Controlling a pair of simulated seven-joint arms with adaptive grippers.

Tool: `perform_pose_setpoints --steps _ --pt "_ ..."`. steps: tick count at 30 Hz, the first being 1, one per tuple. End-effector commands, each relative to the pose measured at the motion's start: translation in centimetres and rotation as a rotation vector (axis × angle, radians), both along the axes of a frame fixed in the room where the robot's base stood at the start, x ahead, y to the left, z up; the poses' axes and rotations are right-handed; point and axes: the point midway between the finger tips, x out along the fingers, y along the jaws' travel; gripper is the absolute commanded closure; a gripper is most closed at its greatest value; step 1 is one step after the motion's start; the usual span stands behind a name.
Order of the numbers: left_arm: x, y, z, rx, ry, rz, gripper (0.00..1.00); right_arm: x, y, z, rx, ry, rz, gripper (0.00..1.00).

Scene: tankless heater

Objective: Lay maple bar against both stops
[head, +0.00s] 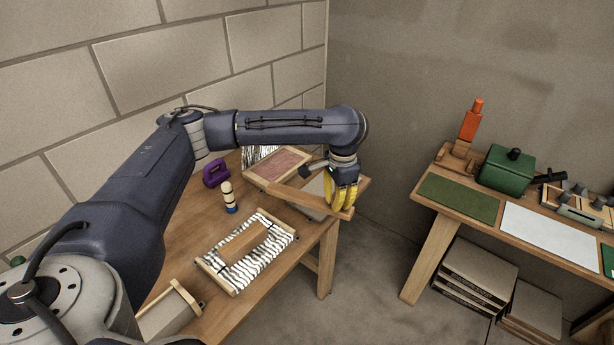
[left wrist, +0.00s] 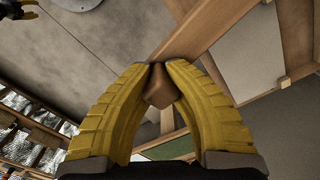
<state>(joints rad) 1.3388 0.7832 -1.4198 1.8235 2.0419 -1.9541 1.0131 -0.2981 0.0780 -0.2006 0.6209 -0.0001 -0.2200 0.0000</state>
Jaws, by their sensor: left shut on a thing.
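My left gripper (head: 343,197) has its yellow fingers shut on a long wooden bar (head: 305,198), which I take to be the maple bar, near the right end of the wooden table. The bar runs left and back from the fingers. In the left wrist view the fingertips (left wrist: 165,68) pinch the bar (left wrist: 203,32) close to its near end. Whether the bar touches what lies below is unclear. I cannot make out the two stops for certain. A yellow and black part, perhaps my right gripper (left wrist: 17,9), shows in the corner of the left wrist view.
A striped tray (head: 218,273) with a tan wooden block (head: 243,243) lies at the table's front. A framed reddish panel (head: 279,164), a purple object (head: 215,173) and a banded peg (head: 229,196) stand behind it. A second bench (head: 440,221) stands right, across a floor gap.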

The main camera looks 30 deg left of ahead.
Motion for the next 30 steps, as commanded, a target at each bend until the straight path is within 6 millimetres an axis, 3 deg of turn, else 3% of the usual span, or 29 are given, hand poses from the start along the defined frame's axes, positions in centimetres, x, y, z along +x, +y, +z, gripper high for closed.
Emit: perform_pose_setpoints --steps 6,15,24,30 --pt "4.1 3.6 -0.9 0.001 0.0 -0.259 1.0 0.2 0.0 0.0 0.0 -0.002 0.0 0.56" --pt "7.9 9.5 -2.6 0.001 -0.002 -0.621 1.0 0.0 -0.2 0.0 -0.001 0.001 0.0 0.56" --pt "9.6 14.4 -4.3 0.003 -0.006 -0.896 1.0 -0.3 -0.4 0.0 -0.003 0.003 0.0 0.56" --pt "9.9 16.1 -4.9 0.004 -0.008 -0.99 1.0 -0.3 -0.4 0.0 -0.004 0.003 -0.001 0.56"
